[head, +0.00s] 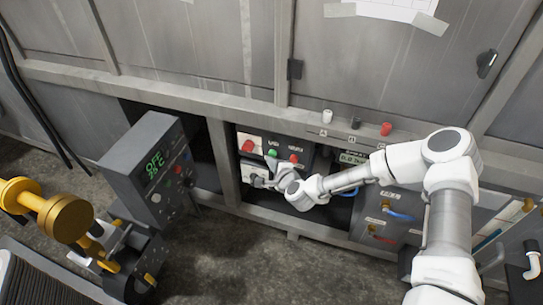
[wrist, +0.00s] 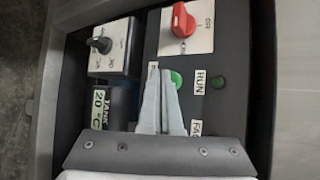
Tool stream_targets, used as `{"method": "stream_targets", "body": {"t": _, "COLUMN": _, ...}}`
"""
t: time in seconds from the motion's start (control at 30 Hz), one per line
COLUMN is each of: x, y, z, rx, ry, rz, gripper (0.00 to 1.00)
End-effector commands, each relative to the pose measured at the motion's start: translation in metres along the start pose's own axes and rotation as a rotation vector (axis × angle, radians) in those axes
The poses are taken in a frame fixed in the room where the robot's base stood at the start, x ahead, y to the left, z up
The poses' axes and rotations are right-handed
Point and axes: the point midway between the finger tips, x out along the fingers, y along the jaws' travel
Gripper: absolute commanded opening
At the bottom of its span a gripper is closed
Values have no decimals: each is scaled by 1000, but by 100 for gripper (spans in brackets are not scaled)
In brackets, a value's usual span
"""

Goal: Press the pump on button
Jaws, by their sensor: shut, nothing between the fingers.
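A dark control panel (wrist: 235,110) sits in the recess of the grey machine; it also shows in the head view (head: 307,148). A round green button (wrist: 176,79) is on it, partly hidden behind my fingertips. It cannot be read as the pump on button, since no such label shows. My gripper (wrist: 163,72) is shut and empty, its fingertips over or right beside the green button; whether they touch it I cannot tell. In the head view my gripper (head: 270,167) is in front of the panel, small and partly hidden by my wrist.
A red rotary knob (wrist: 183,20), a black knob (wrist: 100,44) and a small green light (wrist: 218,81) by a RUN label are near the fingers. The machine's frame borders the recess.

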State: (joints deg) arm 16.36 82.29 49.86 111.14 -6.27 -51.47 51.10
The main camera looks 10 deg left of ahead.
Motion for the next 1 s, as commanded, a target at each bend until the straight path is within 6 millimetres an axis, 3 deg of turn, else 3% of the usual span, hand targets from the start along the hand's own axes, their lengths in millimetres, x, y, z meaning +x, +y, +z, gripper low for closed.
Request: {"method": "stream_targets", "body": {"t": 1.0, "x": 7, "y": -5, "z": -6, "rx": 0, "ry": 1, "rz": -1, "gripper": 0}}
